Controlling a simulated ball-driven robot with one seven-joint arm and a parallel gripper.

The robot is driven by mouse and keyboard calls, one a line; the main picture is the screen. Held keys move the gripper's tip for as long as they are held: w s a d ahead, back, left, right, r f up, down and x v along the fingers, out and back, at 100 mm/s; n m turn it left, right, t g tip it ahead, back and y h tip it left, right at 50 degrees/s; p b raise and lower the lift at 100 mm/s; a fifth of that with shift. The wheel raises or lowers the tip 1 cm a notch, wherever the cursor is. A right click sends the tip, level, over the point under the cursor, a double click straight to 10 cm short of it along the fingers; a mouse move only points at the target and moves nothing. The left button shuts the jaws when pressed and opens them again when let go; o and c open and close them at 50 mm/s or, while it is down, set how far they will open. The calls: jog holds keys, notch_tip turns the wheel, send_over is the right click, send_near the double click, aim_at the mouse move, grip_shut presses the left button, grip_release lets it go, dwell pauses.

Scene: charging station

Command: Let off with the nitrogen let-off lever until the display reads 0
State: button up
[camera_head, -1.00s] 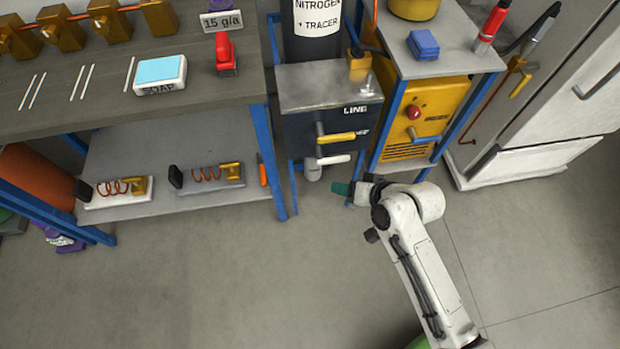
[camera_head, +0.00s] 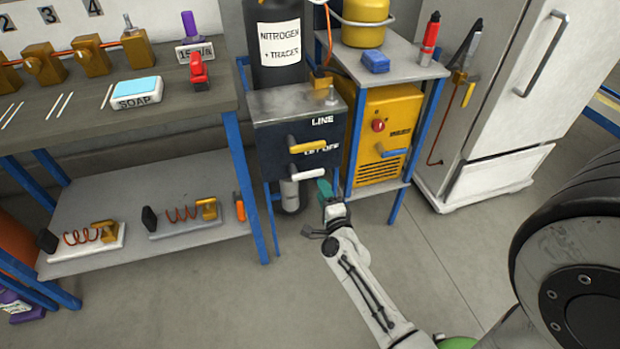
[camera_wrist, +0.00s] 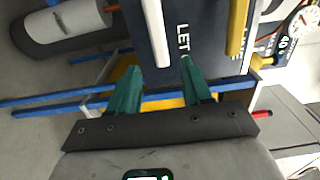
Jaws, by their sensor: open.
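The let-off lever is a white handle (camera_head: 308,174) beside the LET OFF lettering on the dark nitrogen panel (camera_head: 270,150). A yellow lever (camera_head: 308,146) sits above it, below the LINE lettering. My gripper (camera_head: 322,187) has teal fingers and is just below and right of the white handle. In the wrist view, the white handle (camera_wrist: 156,30) points down the picture, its end between the open fingertips of my gripper (camera_wrist: 159,65). I cannot tell the depth gap. The yellow lever (camera_wrist: 238,25) is to the right. A small display (camera_wrist: 284,43) has green digits, possibly 40.
A yellow machine (camera_head: 383,130) stands right of the panel, under a small shelf with a blue block (camera_head: 375,62). A blue-legged workbench (camera_head: 150,110) is to the left. A white fridge (camera_head: 520,100) stands right. Open floor lies in front.

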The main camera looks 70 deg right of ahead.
aim_at(316, 175)
jog(key=b+x, duration=0.1)
jog(key=x, duration=0.7)
jog(key=shift+w+d, duration=0.2)
jog(key=shift+c, duration=0.2)
grip_shut()
